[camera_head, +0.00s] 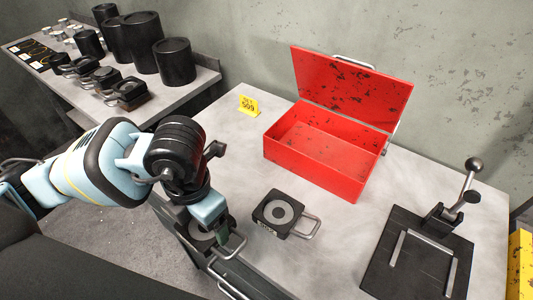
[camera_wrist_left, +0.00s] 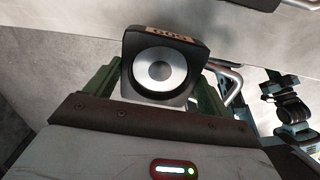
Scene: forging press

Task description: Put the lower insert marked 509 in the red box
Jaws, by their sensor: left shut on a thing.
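My left gripper (camera_head: 208,222) is shut on a dark insert (camera_head: 198,236) with a grey ring face and a wire handle, at the table's front left edge. In the left wrist view this insert (camera_wrist_left: 160,72) sits between the green fingers of the left gripper (camera_wrist_left: 155,88); its tan label reads 509, upside down. A second, similar insert (camera_head: 278,212) lies on the table to the right of the gripper, its label too small to read. The red box (camera_head: 315,165) stands behind it with its lid open and its visible interior empty.
A black lever press (camera_head: 420,255) is at the right. A side bench (camera_head: 190,92) at the back left holds black cylinders and several inserts. The table between box and press is clear.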

